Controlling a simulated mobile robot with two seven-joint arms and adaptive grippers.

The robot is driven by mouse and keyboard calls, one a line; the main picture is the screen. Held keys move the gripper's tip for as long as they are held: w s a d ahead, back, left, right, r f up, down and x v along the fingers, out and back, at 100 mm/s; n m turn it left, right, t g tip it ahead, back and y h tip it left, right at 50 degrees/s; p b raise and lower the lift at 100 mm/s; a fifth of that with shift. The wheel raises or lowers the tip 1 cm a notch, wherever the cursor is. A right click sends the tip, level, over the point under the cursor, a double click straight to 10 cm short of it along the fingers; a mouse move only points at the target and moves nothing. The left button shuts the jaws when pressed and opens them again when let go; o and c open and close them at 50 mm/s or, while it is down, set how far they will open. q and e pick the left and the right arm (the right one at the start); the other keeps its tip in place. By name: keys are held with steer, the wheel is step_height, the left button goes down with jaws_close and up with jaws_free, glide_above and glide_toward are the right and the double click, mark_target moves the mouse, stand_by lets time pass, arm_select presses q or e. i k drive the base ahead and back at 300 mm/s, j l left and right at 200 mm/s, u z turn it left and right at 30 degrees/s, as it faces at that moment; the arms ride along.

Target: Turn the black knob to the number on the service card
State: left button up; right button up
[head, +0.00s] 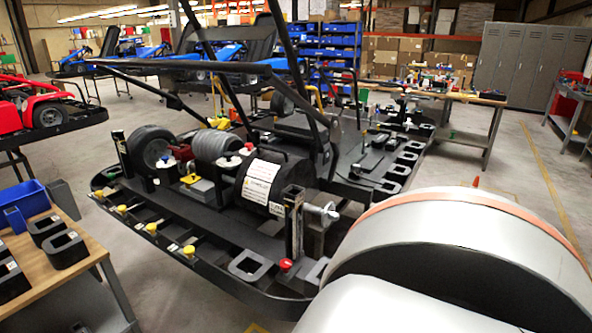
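A black kart frame (215,262) stands in the middle of the head view, with its parts and a tray-like rim around it. A white printed sheet (262,180) is on a black drum-shaped housing on the kart; its print is too small to read, and I cannot tell if it is the service card. I cannot make out the black knob or its numbers. A red knob (285,265) and several yellow knobs (188,251) sit along the near rim. Neither gripper shows. A large silver, orange-banded arm link of mine covers the lower right.
A wooden bench (62,283) with a blue bin (22,200) and black blocks stands at the left. A red kart (40,108) is behind it. A cluttered table (475,97) and grey lockers (530,62) are at the back right. The floor at right is open.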

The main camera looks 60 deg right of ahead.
mark_target(227, 155)
steer(key=z, duration=1.5)
steer(key=i+j+z, duration=0.1)
steer(key=j, duration=0.15)
steer(key=i+j, duration=0.1)
steer(key=j, duration=0.2)
steer(key=z, duration=0.05)
